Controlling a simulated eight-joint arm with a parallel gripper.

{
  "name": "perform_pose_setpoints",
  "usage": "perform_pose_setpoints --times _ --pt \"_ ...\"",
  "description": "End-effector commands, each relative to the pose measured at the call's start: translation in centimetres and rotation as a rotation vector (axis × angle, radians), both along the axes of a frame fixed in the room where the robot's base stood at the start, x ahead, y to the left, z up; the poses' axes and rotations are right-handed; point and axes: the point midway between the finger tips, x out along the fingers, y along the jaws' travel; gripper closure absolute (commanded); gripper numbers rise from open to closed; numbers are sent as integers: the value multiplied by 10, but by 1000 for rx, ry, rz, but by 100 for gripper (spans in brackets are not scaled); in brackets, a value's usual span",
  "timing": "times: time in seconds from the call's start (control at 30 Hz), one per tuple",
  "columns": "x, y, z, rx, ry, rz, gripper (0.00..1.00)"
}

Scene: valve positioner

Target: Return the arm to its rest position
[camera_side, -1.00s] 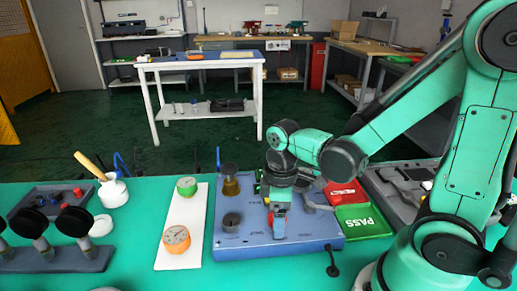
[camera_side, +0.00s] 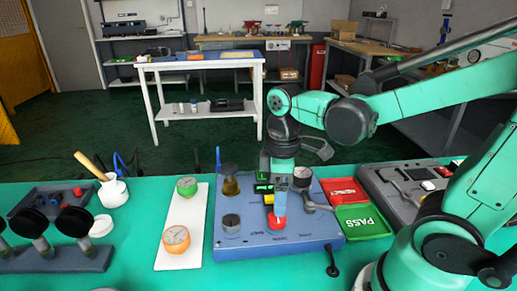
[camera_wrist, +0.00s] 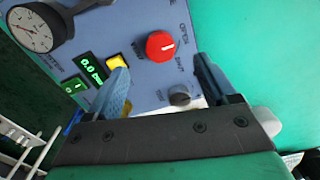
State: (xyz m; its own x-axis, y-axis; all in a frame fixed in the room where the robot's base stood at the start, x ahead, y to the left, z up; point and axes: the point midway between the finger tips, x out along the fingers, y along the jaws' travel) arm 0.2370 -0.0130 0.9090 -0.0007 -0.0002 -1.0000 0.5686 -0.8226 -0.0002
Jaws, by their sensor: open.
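My gripper (camera_side: 280,190) hangs above the blue-grey valve positioner panel (camera_side: 240,236) in the side view, fingers pointing down. The red knob (camera_side: 278,220) shows just below the fingers. In the wrist view my gripper (camera_wrist: 165,85) is open, with nothing between its fingers. The red knob (camera_wrist: 160,46) lies beyond the fingertips, apart from them, with its white mark visible. A yellow button (camera_wrist: 117,62) and green displays reading about 0.0 (camera_wrist: 91,68) sit beside it, partly behind the left finger. A dial gauge (camera_wrist: 36,30) is at the upper left.
Red and green trays (camera_side: 362,220), the green one marked PASS, lie right of the panel. A white strip with two round gauges (camera_side: 180,240) lies to the left. The space above the bench is clear.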

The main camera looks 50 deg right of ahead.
Motion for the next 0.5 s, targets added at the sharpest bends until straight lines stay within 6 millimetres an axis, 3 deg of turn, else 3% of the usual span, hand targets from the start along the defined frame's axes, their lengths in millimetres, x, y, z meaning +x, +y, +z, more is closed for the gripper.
perform_pose_setpoints --times 0.33,0.5 --pt "0 1 1 -1 -25 -23 22" --pt "6 5 12 16 -226 -214 22"
